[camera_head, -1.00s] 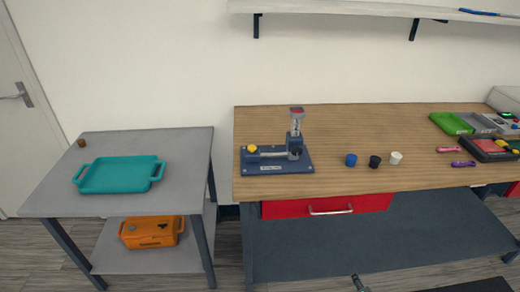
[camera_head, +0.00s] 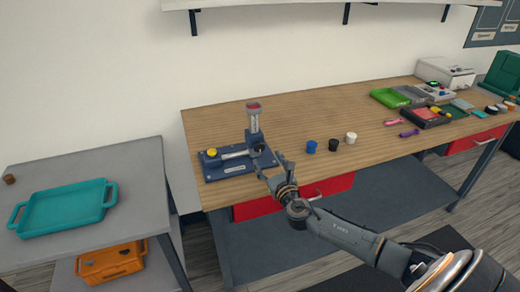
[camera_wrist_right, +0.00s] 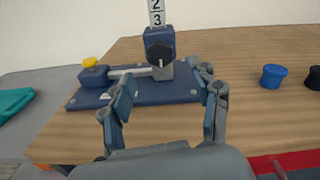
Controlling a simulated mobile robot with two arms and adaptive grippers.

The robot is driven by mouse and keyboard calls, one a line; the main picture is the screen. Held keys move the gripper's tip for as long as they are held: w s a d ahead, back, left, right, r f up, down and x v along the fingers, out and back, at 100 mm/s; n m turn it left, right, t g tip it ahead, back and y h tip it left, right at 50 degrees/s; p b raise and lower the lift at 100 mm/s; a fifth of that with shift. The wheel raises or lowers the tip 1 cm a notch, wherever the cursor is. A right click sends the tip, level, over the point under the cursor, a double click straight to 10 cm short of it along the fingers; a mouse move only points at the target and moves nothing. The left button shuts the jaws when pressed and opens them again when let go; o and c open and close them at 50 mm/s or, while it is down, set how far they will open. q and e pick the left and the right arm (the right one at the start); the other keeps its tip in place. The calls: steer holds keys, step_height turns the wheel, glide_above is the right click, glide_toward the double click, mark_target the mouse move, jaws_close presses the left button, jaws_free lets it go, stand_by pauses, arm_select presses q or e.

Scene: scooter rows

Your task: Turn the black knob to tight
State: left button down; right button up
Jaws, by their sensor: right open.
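The black knob (camera_wrist_right: 160,52) is round and sits on the front of the blue clamp block of a fixture (camera_wrist_right: 150,93) on the wooden bench. A pale mark shows below its middle. In the head view the knob (camera_head: 259,146) is small and dark. My right gripper (camera_wrist_right: 166,86) is open and empty, its fingers spread left and right below and in front of the knob, apart from it. In the head view this gripper (camera_head: 272,166) is at the fixture's front right. A post with a number scale (camera_wrist_right: 156,14) rises above the knob. My left gripper is not in view.
Blue (camera_head: 311,147), black (camera_head: 334,144) and white (camera_head: 351,138) small cups stand right of the fixture. A yellow knob (camera_head: 212,152) is at the fixture's left end. A grey side table holds a teal tray (camera_head: 33,229).

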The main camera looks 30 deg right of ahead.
mark_target(260, 148)
steer(key=x, duration=0.7)
steer(key=shift+s, duration=0.1)
steer(key=c, duration=1.2)
